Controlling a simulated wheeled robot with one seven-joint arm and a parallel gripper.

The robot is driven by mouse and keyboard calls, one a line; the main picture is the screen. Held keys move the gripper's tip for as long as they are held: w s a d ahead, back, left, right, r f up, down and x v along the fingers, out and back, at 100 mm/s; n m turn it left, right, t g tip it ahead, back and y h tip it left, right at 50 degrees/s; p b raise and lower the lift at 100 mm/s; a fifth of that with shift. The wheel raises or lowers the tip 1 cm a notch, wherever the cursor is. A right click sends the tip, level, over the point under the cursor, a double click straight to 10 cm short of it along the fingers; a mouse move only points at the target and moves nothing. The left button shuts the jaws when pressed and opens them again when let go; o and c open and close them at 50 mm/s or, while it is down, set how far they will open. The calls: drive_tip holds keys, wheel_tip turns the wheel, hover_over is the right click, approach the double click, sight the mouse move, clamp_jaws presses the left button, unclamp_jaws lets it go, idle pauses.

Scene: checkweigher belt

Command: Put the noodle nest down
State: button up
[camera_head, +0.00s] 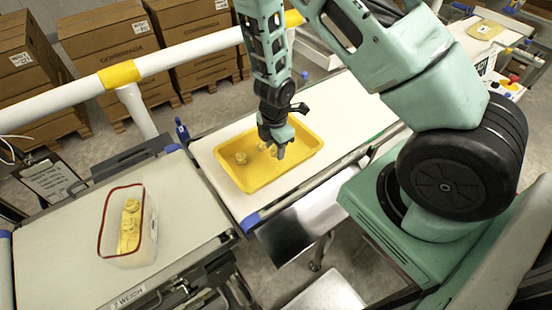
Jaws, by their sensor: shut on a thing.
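My gripper (276,150) points down inside the yellow tray (294,170), which sits on the white belt. It is shut on a noodle nest (270,151), a small pale-yellow lump mostly hidden by the fingers. I cannot tell whether this nest touches the tray floor. Another pale-yellow nest (240,158) lies in the tray, to the left of my gripper. A clear bin with a red rim (146,232) stands on the left belt and holds several yellow nests (130,226).
The left belt (60,250) is bare around the bin. A dark gap separates it from the tray's belt (345,112). A white and yellow guard rail (120,75) runs behind, with stacked cardboard boxes (105,45) beyond.

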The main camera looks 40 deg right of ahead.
sight(275, 163)
drive_tip(key=shift+f+b, duration=1.2)
drive_tip(key=shift+f, duration=0.95)
drive_tip(key=shift+f, duration=0.15)
drive_tip(key=o, duration=0.9)
drive_tip(key=shift+o, duration=0.2)
